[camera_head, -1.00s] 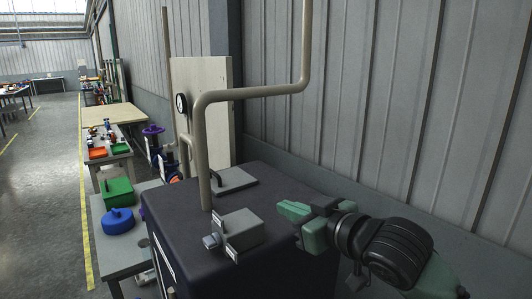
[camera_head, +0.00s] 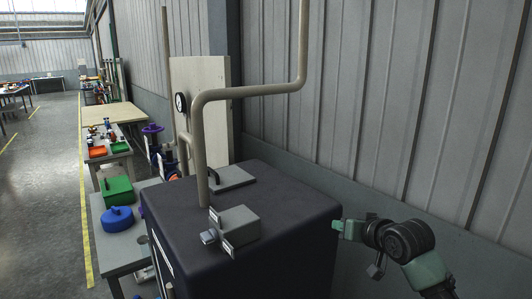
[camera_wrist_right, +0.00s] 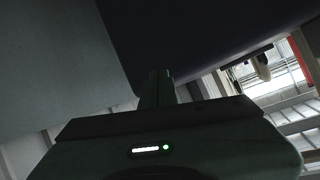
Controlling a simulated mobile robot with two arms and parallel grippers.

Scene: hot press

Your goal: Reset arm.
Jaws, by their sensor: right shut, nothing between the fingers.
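My right gripper (camera_head: 338,226) is green and sits at the right side of the dark press cabinet (camera_head: 285,205) in the head view. Its fingertips are close to the cabinet's right edge; I cannot tell whether they touch it. In the right wrist view the gripper's fingers (camera_wrist_right: 157,88) are together with nothing between them, and a dark surface fills much of the upper picture. My left gripper is not in view.
A grey box with a knob (camera_head: 235,228) and a flat grey plate (camera_head: 231,178) are on the cabinet top. A bent pipe (camera_head: 250,91) rises from it. A ribbed wall (camera_head: 400,110) stands behind. A table with a blue container (camera_head: 118,220) and a green box (camera_head: 117,190) is at left.

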